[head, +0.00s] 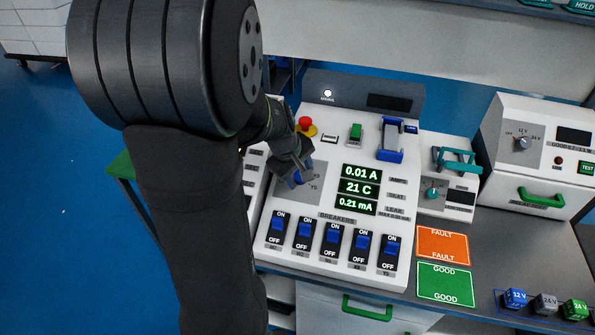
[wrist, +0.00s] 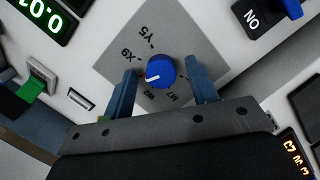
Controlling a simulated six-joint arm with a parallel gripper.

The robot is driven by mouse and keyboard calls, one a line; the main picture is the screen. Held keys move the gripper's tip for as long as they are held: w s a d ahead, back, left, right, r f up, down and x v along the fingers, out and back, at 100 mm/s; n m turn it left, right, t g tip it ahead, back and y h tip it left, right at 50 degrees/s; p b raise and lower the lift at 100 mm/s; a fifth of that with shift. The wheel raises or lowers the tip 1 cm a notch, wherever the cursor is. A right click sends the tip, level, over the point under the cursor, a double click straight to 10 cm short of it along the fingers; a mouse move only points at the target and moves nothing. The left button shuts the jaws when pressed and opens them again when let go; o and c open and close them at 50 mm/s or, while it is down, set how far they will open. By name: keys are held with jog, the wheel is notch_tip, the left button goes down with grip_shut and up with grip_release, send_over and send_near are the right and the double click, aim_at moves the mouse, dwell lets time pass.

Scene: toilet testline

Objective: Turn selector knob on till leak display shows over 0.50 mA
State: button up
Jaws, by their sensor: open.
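The blue selector knob (wrist: 160,71) sits on a grey square plate (wrist: 183,40) with labels around it, including Y5 and X9. Its white pointer line aims to the lower left, between X9 and W2. My gripper (wrist: 161,78) is open, with a blue-grey finger on each side of the knob; I cannot tell whether they touch it. In the head view my gripper (head: 297,174) is over the knob plate (head: 318,187) and mostly hides the knob. The leak display (head: 356,205) reads 0.21 mA, below displays reading 0.01 A and 21 C.
Several blue breaker switches (head: 333,238) line the panel front. A red button (head: 306,123) and green switch (head: 355,131) stand behind the knob. To the right are a blue clamp-like fixture (head: 391,140), orange FAULT (head: 442,245) and green GOOD (head: 446,283) mats.

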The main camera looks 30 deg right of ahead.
jog(key=c, duration=1)
jog(key=shift+m, duration=0.4)
jog(key=m+y, duration=0.1)
jog(key=m, duration=0.2)
jog(key=shift+d+m, duration=0.1)
jog(key=shift+m, duration=0.2)
jog(key=shift+m+t+y, duration=0.3)
jog(key=shift+m+y, duration=0.2)
jog(key=shift+m, duration=1.4)
jog(key=o, duration=1)
